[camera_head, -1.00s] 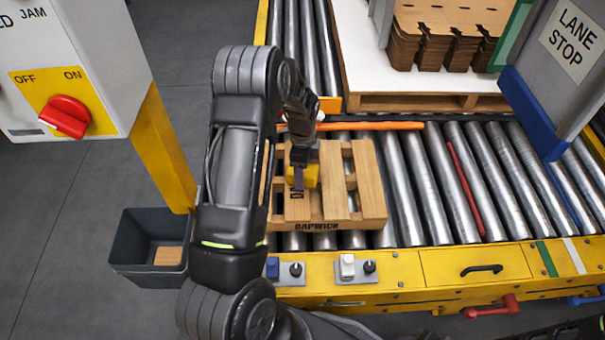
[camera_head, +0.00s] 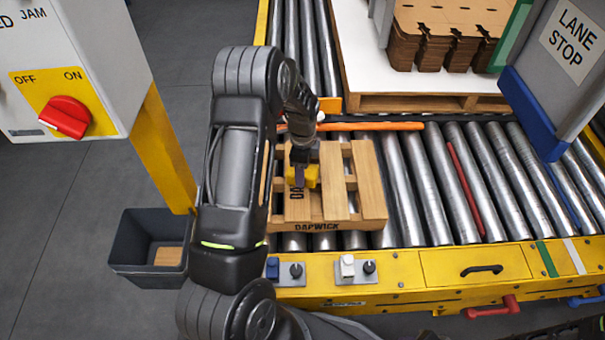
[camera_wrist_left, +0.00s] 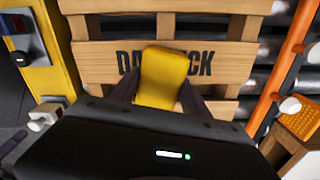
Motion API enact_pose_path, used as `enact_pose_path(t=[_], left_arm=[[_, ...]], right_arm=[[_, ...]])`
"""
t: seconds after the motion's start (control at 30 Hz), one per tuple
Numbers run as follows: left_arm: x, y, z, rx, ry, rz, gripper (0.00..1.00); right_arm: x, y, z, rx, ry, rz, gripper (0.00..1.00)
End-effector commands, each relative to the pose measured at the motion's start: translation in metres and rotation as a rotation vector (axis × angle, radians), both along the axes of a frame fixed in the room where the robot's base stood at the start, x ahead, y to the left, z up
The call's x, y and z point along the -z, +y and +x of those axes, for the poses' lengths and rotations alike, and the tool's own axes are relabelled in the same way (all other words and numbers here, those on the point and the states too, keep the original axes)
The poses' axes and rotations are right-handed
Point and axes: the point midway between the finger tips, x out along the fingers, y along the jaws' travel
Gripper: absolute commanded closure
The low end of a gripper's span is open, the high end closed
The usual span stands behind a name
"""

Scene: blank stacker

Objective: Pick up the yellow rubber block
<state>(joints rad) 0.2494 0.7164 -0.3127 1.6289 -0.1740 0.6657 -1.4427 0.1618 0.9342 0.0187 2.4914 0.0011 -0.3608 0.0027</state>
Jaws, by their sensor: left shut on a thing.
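The yellow rubber block (camera_head: 313,175) is between the fingers of my left gripper (camera_head: 300,180), over the left slats of the wooden pallet (camera_head: 336,187). In the left wrist view the block (camera_wrist_left: 163,74) stands out between the two dark fingers, one on each side, and my left gripper (camera_wrist_left: 160,98) is shut on it. The block covers the middle of the pallet's printed word in that view. Whether it touches the slats or hangs just above them I cannot tell. My right gripper is not in view.
The pallet lies on metal rollers (camera_head: 430,185). An orange bar (camera_head: 385,126) runs behind it. A control box with a red switch (camera_head: 66,116) stands left, above a dark bin (camera_head: 128,243). A lane stop sign (camera_head: 572,38) stands right. Rollers right of the pallet are mostly clear.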

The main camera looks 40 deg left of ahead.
Motion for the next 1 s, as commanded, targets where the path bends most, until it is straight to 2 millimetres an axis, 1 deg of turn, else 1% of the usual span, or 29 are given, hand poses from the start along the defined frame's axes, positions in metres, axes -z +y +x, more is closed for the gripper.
enact_pose_path(t=[0.17,0.27,0.37,0.6,0.73,0.83,1.0], left_arm=[[-0.002,0.0,0.001,0.0,-0.002,0.001,1.0],[-0.01,0.0,0.001,0.0,-0.003,0.001,1.0],[-0.024,0.001,0.001,0.0,-0.005,0.001,1.0],[-0.072,0.001,0.001,0.0,-0.005,0.001,1.0],[-0.091,0.0,0.001,-0.001,-0.003,0.0,1.0],[-0.099,0.0,0.001,0.0,-0.002,0.0,1.0],[-0.101,0.0,0.0,0.0,-0.001,0.0,1.0]], right_arm=[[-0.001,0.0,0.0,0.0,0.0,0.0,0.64],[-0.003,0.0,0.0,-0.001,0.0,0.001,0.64],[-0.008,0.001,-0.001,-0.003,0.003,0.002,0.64],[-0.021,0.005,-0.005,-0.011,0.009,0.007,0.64],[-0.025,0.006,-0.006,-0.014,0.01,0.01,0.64],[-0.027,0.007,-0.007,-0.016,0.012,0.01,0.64],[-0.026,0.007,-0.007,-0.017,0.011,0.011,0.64]])
